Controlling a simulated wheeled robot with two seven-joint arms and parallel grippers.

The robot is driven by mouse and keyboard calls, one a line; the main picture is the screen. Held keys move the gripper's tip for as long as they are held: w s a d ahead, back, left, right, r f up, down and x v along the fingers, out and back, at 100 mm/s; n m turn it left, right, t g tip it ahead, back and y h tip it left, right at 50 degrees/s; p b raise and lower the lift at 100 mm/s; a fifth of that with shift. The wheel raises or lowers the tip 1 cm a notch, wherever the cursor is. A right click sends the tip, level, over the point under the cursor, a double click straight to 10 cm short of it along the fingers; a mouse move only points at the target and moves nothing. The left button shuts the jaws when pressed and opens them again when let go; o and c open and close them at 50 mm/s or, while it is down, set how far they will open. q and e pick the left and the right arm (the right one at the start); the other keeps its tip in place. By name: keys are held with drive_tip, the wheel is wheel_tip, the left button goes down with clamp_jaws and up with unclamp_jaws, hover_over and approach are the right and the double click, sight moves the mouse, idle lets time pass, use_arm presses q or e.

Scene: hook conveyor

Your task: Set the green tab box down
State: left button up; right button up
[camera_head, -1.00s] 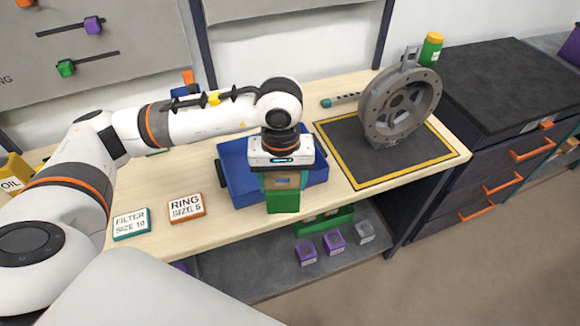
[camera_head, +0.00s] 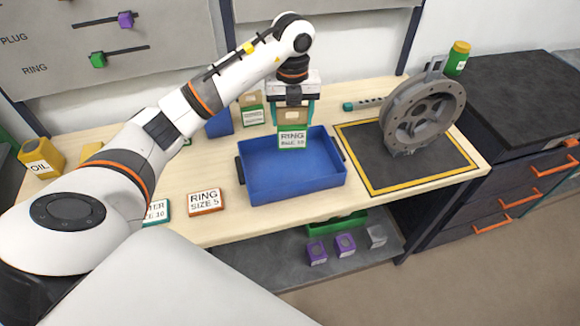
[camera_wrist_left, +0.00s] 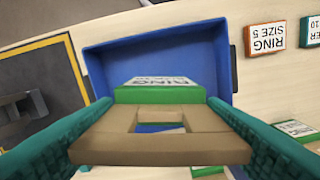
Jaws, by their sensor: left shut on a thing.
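My left gripper (camera_head: 293,116) is shut on a small brown box with a green tab (camera_head: 292,138). The tab has a white label that reads RING and a size line. The gripper holds the box at the back edge of the blue tray (camera_head: 243,188), seemingly above it; the exact height is hard to tell. In the left wrist view the teal fingers (camera_wrist_left: 165,135) grip the brown box (camera_wrist_left: 190,150) from both sides, and its green tab (camera_wrist_left: 160,95) overlaps the tray (camera_wrist_left: 100,62). The tray looks empty where it shows. My right gripper is not in view.
A grey flanged housing (camera_head: 425,112) stands on a yellow-edged dark mat (camera_head: 385,182) at right. Another green-tabbed box (camera_head: 252,115) stands behind left. A RING SIZE 5 card (camera_head: 206,202) lies left of the tray. A teal-tipped tool (camera_head: 362,104) lies behind the mat.

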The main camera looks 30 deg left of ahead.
sight(290, 143)
use_arm(q)
drive_tip(key=shift+w+a+n, duration=0.1)
drive_tip(key=shift+a+n, duration=0.15)
drive_tip(key=shift+n, duration=0.55)
drive_tip(key=shift+a+f+n, duration=0.1)
drive_tip(key=shift+n, duration=0.2)
wheel_tip(290, 143, down, 9)
drive_tip(key=p, duration=0.2)
drive_tip(key=shift+p, duration=0.4)
drive_tip(key=shift+f, duration=0.4)
drive_tip(key=shift+f, duration=0.2)
drive_tip(key=o, duration=1.2)
drive_tip(key=shift+r, duration=0.1)
drive_tip(key=shift+o, duration=0.2)
